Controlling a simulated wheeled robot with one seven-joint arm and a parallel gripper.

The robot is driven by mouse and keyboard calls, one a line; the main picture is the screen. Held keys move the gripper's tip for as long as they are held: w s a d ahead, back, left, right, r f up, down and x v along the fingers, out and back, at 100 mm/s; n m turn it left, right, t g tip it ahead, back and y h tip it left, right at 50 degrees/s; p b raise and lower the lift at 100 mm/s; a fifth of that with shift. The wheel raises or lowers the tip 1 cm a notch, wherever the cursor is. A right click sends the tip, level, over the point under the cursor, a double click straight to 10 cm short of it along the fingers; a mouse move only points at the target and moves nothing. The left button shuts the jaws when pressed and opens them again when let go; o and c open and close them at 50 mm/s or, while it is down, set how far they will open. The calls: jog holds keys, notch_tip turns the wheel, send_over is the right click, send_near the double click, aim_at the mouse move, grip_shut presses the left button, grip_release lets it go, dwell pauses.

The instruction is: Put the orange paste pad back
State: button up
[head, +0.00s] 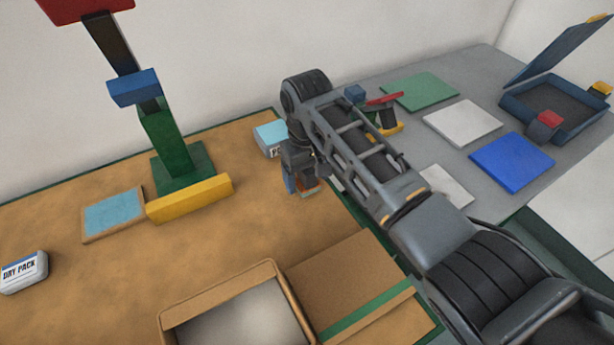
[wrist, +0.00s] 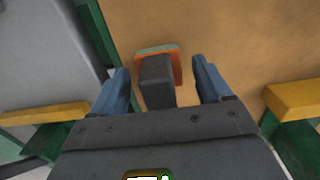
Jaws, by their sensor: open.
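The orange paste pad (wrist: 178,62) lies on the brown table top in the wrist view. It has an orange top, a greenish edge and a dark grey block-shaped handle (wrist: 157,82). My gripper (wrist: 165,82) is open, with its two blue fingers apart on either side of the handle. I cannot tell whether a finger touches it. In the head view my gripper (head: 301,186) points down near the brown table's right edge.
A light-blue pad (head: 113,213) lies left of the green stand (head: 185,170) with its yellow bar (head: 190,198). An open cardboard box (head: 172,320) is in front. A light-blue box (head: 270,136) stands behind my gripper. The grey table holds green (head: 420,91) and blue (head: 512,161) squares.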

notch_tip(320, 180, up, 11)
jog(key=shift+r+b, duration=0.15)
jog(key=shift+b, duration=0.25)
